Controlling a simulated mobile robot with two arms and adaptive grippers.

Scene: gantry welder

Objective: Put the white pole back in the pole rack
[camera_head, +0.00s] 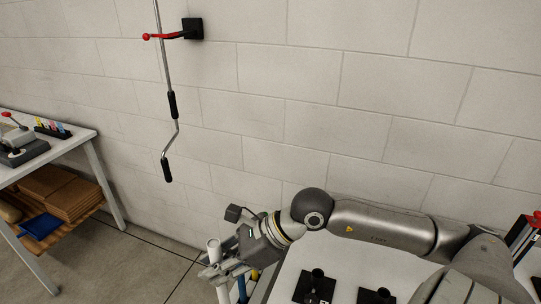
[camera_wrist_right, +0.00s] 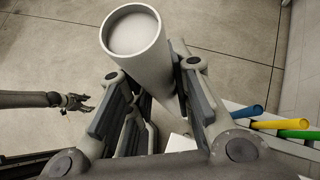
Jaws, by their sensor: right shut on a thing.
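My right gripper (camera_head: 212,264) is shut on the white pole (camera_head: 214,247). In the wrist view, the pole (camera_wrist_right: 138,50) is a thick white cylinder with its round end toward the camera, between the fingers of my right gripper (camera_wrist_right: 155,88). The white pole rack (camera_wrist_right: 232,106) shows partly at the right of the wrist view, holding a blue pole (camera_wrist_right: 245,112), a yellow pole (camera_wrist_right: 270,125) and a green pole (camera_wrist_right: 300,134). The held pole is apart from them in that view; its lower end is hidden. My left gripper (camera_wrist_right: 82,102) is at the left of the wrist view, open and empty.
A white table (camera_head: 334,277) with black fixtures (camera_head: 318,285) lies below my right arm. A crank rod (camera_head: 172,104) hangs on the wall from a red hook (camera_head: 165,36). A bench (camera_head: 75,140) with boxes stands at left. Floor (camera_head: 120,265) between is clear.

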